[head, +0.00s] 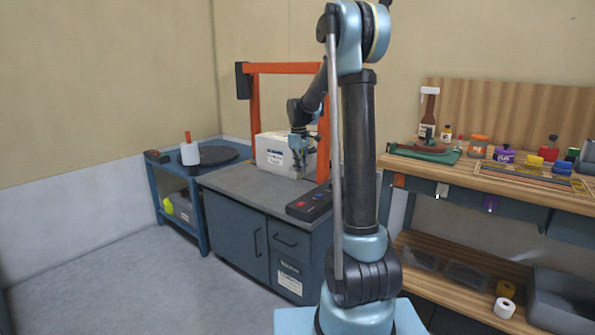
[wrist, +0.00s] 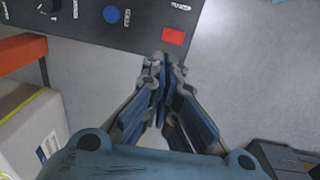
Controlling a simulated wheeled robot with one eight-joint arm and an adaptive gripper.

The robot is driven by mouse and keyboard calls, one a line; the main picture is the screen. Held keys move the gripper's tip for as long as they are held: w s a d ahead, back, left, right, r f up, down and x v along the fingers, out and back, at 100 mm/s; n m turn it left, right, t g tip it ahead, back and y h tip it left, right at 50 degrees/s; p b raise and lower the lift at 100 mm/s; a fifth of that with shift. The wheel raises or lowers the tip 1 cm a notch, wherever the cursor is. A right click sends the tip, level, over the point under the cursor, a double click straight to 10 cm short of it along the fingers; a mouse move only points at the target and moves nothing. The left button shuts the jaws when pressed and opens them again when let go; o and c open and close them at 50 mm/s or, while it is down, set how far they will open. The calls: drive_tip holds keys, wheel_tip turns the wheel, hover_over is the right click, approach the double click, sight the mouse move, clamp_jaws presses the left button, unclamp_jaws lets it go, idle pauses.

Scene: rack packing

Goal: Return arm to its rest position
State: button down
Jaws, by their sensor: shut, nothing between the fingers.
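My arm stands upright in the middle of the head view, its forearm bent down to the left. My gripper (head: 298,160) hangs over the grey-topped cabinet (head: 235,183), in front of the white box (head: 270,150). In the wrist view my gripper (wrist: 163,72) is shut, its fingers together with nothing held. Beyond the fingertips there is a dark control box (wrist: 110,22) with a red button and a blue knob. This control box also shows at the cabinet's front right edge in the head view (head: 309,204).
An orange frame (head: 254,100) rises around the white box, close to my forearm. A blue cart (head: 160,185) stands at the left. A wooden workbench (head: 440,175) with bottles and jars stands at the right, partly behind my arm. The floor at the front left is clear.

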drive_tip(key=s+d+r+m, duration=0.2)
drive_tip(key=s+d, duration=0.1)
drive_tip(key=s, duration=0.9)
drive_tip(key=s+d+r+m, duration=0.1)
drive_tip(key=s+d+m, duration=0.1)
drive_tip(key=s, duration=1)
drive_tip(key=s+d+f+m, duration=0.1)
drive_tip(key=s+f+m, duration=0.1)
drive_tip(key=s+f, duration=0.3)
drive_tip(key=s+d+f+m+t, duration=0.1)
drive_tip(key=s+f+m, duration=0.2)
drive_tip(key=s, duration=1.1)
wheel_tip(320, 180, down, 3)
drive_tip(key=shift+d+r+t+y, duration=0.1)
drive_tip(key=shift+d+t+y, duration=0.1)
drive_tip(key=shift+t+y, duration=0.1)
